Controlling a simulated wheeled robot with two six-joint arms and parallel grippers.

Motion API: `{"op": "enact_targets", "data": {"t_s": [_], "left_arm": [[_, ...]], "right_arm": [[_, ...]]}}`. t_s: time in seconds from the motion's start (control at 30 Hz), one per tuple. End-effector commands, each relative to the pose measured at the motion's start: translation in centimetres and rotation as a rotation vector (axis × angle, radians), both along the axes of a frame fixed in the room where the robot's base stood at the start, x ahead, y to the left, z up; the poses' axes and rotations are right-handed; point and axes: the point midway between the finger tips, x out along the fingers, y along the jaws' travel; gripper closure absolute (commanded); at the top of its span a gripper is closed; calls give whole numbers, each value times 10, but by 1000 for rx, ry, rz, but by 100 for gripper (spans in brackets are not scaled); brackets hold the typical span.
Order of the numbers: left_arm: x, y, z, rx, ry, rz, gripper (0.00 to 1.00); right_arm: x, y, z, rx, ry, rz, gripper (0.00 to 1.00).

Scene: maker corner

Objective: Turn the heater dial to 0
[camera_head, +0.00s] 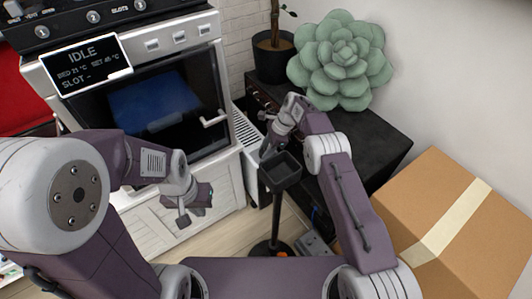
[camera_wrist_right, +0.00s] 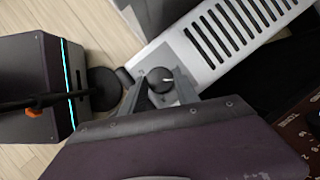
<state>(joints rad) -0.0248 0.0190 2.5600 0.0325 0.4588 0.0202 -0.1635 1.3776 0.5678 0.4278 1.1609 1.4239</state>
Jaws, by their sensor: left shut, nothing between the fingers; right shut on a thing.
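The heater (camera_head: 247,135) is a white slotted panel standing between the oven cabinet and the black shelf in the head view. In the right wrist view its slotted top (camera_wrist_right: 225,32) runs to the upper right. The heater dial (camera_wrist_right: 160,79) is a small dark round knob on a grey plate, with a light mark towards its right side. My right gripper (camera_wrist_right: 163,90) is shut on the dial, one finger on each side. In the head view my right gripper (camera_head: 268,148) is over the heater and the dial is hidden. My left gripper (camera_head: 191,214) is shut and empty before the oven cabinet.
The white oven (camera_head: 150,100) with an IDLE display (camera_head: 85,65) stands at the left. A black shelf (camera_head: 375,150) bears a green succulent (camera_head: 340,60) and a pot (camera_head: 273,58). A cardboard box (camera_head: 410,205) stands at the right.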

Motion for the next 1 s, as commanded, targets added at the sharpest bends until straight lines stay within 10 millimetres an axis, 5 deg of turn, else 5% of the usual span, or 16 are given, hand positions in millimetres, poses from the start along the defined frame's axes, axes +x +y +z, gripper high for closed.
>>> {"op": "enact_targets", "data": {"t_s": [0.47,0.5,0.53,0.87,1.0], "left_arm": [[0,0,-2,0,0,0,100],[0,0,-2,0,0,0,100],[0,0,-2,0,0,0,100],[0,0,0,0,0,0,100],[0,0,18,0,0,0,100]], "right_arm": [[0,0,1,1,-1,10,100],[0,0,0,1,-1,10,52],[0,0,0,1,-1,10,44],[0,0,3,1,-1,10,42],[1,-9,29,1,-1,8,42]]}}
